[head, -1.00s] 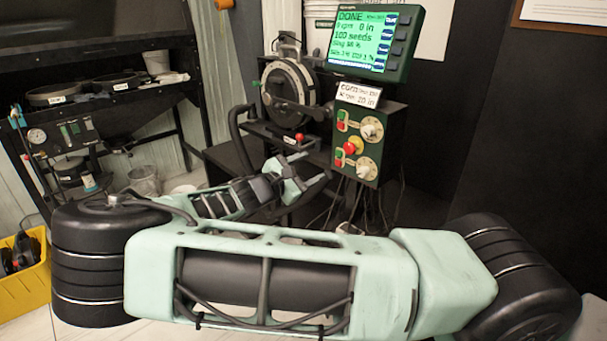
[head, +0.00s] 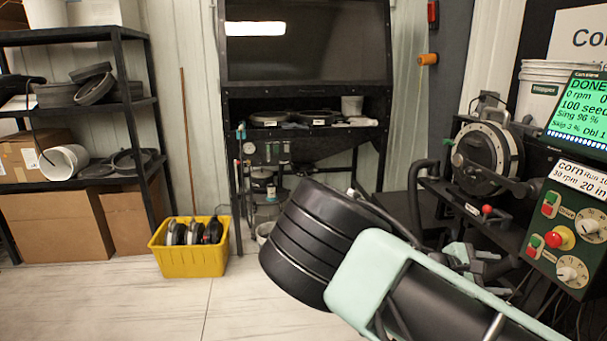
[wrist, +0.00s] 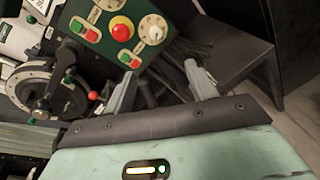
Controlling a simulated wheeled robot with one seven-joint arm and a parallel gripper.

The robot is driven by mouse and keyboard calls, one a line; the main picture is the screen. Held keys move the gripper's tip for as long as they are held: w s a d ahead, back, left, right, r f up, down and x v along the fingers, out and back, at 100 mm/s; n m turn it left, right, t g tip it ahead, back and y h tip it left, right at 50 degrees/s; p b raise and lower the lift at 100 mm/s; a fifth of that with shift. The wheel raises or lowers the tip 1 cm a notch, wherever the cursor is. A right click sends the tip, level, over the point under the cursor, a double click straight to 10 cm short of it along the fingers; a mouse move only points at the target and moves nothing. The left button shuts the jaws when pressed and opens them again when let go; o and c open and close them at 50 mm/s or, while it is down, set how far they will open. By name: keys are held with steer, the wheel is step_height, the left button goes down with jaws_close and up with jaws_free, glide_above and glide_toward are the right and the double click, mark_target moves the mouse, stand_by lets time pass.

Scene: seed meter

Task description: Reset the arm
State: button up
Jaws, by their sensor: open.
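The seed meter (head: 487,158), a round disc unit on a black stand, is at the right in the head view. It also shows at the left in the wrist view (wrist: 38,88). The green control box (head: 565,238) with knobs and buttons stands beside it. The monitor (head: 580,112) above reads DONE and 100 seeds.
A yellow crate (head: 190,262) with dark discs sits on the floor at the left. A black shelf (head: 80,109) with discs and cardboard boxes (head: 50,222) stands behind it. A black bench (head: 300,92) stands at the back. The floor (head: 120,300) at lower left is clear.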

steer(key=s+a+f+m+g+y, duration=0.1)
steer(key=s+a+f+m+y, duration=0.15)
steer(key=s+a+y, duration=0.35)
steer(key=s+a+f+m+g+y, duration=0.1)
steer(key=s+a+f+y, duration=0.2)
steer(key=s+a, duration=0.35)
steer(key=s+a+r+t+y, duration=0.1)
steer(key=s+a+r+y, duration=0.2)
steer(key=s+a+r, duration=0.3)
steer(key=s+a+r+t+y, duration=0.1)
steer(key=s+a+r+y, duration=0.3)
steer(key=s+a+r, duration=0.3)
steer(key=a+r, duration=0.1)
steer(key=a, duration=0.4)
steer(key=shift+d, duration=0.15)
